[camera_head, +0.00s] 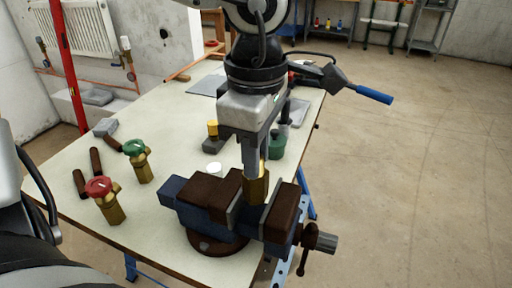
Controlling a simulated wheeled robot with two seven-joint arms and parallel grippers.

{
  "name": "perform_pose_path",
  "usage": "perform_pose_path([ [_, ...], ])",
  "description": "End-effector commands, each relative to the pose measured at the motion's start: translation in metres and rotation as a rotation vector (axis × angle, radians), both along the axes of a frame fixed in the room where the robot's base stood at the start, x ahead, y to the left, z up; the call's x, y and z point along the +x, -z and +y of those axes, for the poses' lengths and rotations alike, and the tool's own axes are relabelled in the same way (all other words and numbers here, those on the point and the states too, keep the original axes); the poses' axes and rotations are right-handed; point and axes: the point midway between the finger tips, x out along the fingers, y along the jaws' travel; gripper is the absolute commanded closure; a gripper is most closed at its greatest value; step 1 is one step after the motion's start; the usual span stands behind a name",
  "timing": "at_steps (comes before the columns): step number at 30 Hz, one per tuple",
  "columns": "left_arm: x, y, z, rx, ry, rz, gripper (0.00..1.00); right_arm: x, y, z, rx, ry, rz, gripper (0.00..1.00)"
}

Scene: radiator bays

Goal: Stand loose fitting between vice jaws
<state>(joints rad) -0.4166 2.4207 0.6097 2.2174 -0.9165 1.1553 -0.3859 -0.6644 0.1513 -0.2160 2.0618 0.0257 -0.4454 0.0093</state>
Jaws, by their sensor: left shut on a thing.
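The vice (190,196) is blue with brown jaw blocks and stands at the front edge of the table. A brass fitting (257,188) is upright at the gap between the vice jaws. My left gripper (255,168) comes down from above and is shut on the top of the fitting. The fitting's lower end is hidden between the jaws, so I cannot tell whether it rests on anything. Two other brass valves, one with a red knob (99,187) and one with a green knob (134,147), stand left of the vice. My right gripper is not in view.
The pale table (150,208) also holds brown-handled tools (96,161), a white cup-like piece (213,169), a yellow-topped item (212,130) and a dark green item (277,146). A blue-handled tool (372,94) juts out at the right. The floor right of the table is clear.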

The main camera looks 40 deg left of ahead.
Motion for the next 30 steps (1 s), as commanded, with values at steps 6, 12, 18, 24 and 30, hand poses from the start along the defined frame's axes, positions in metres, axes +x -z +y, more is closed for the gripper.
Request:
perform_pose_path([
  [6, 0.001, 0.021, 0.0, 0.001, 0.0, -0.003, 1.0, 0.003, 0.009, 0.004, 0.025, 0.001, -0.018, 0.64],
  [12, 0.001, 0.034, 0.0, 0.001, 0.0, -0.003, 1.0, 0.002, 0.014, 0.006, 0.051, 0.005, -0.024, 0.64],
  [18, 0.001, 0.04, 0.0, 0.001, 0.0, -0.003, 1.0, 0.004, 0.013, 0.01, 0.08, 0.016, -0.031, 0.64],
  [24, 0.001, 0.04, 0.0, 0.001, 0.0, -0.002, 1.0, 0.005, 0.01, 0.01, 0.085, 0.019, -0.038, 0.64],
  [30, 0.001, 0.04, 0.0, 0.001, 0.0, -0.002, 0.69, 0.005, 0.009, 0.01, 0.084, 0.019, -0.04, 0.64],
])
